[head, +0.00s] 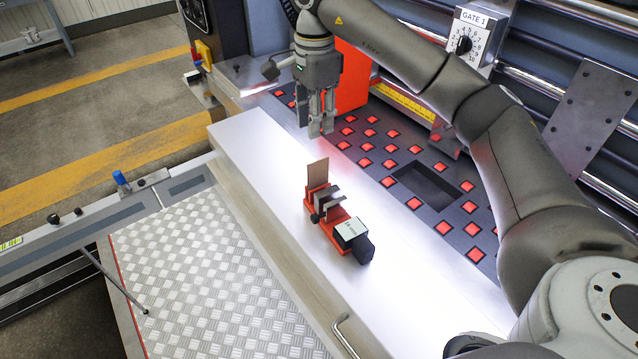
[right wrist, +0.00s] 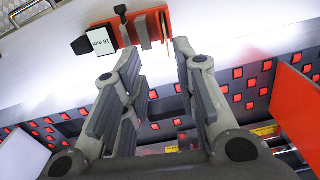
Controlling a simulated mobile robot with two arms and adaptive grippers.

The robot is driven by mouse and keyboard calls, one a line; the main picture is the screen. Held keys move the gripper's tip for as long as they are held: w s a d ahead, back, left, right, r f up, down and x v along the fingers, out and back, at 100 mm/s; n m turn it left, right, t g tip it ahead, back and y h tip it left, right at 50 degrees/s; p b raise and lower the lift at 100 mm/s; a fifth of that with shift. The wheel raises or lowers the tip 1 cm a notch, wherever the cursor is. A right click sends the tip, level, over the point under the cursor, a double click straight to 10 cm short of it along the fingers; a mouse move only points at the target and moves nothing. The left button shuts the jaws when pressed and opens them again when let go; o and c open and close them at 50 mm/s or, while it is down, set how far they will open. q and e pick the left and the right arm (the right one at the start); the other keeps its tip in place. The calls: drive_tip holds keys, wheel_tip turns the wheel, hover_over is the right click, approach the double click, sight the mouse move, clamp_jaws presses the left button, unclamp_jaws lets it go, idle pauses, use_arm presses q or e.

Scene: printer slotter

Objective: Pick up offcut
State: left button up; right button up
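The offcut (head: 317,173), a thin brown board piece, stands upright at the far end of a red holder (head: 326,229) on the white table. In the right wrist view it shows nearly edge-on as a thin tan strip (right wrist: 164,42) beside the holder's grey blocks. My right gripper (head: 321,134) points down above the back edge of the table, beyond and above the offcut and apart from it. In the right wrist view its fingers (right wrist: 156,57) are spread, with nothing held between them. My left gripper is not in view.
The white table (head: 262,158) is clear around the holder. Behind it lies a dark bed with red squares and a rectangular recess (head: 425,184). A red block (head: 352,80) stands behind the right gripper. A GATE 1 dial (head: 466,42) is at the back.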

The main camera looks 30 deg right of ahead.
sight(318, 168)
drive_tip(key=f, duration=0.4)
drive_tip(key=f+p, duration=0.1)
drive_tip(key=f, duration=0.4)
drive_tip(key=d+f, duration=0.1)
drive_tip(key=f, duration=0.3)
drive_tip(key=shift+w+f+p, duration=0.35)
drive_tip(key=shift+w, duration=0.05)
drive_tip(key=shift+f, duration=0.5)
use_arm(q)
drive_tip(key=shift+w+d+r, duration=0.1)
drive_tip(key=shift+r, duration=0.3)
use_arm(e)
clamp_jaws()
